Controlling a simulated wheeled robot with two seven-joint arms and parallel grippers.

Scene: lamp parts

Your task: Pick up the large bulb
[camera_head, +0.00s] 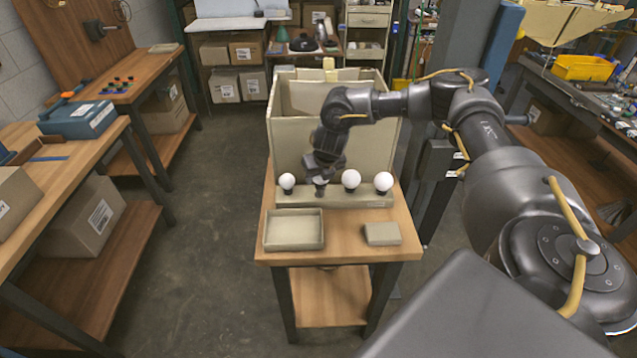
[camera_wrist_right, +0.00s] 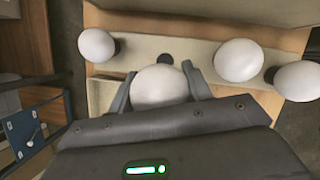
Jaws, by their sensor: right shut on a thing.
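Several white round bulbs stand in a row in a beige holder strip (camera_head: 347,199) at the back of the table. My right gripper (camera_head: 320,180) is over the second bulb from the left and shut on it. In the right wrist view this bulb (camera_wrist_right: 160,86) sits between the two fingers, and a dark round spot on the strip shows just past it. The left bulb (camera_head: 287,182) looks smaller than the two on the right (camera_head: 351,180) (camera_head: 383,181). The gripper partly hides the held bulb, so I cannot tell its size rank or whether it is clear of the strip.
A shallow beige tray (camera_head: 294,247) and a small beige block (camera_head: 382,234) are on the wooden table (camera_head: 345,254) in front of the strip. A tall beige bin (camera_head: 283,130) stands behind it. Neighbouring bulbs stand close on both sides of the gripper.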

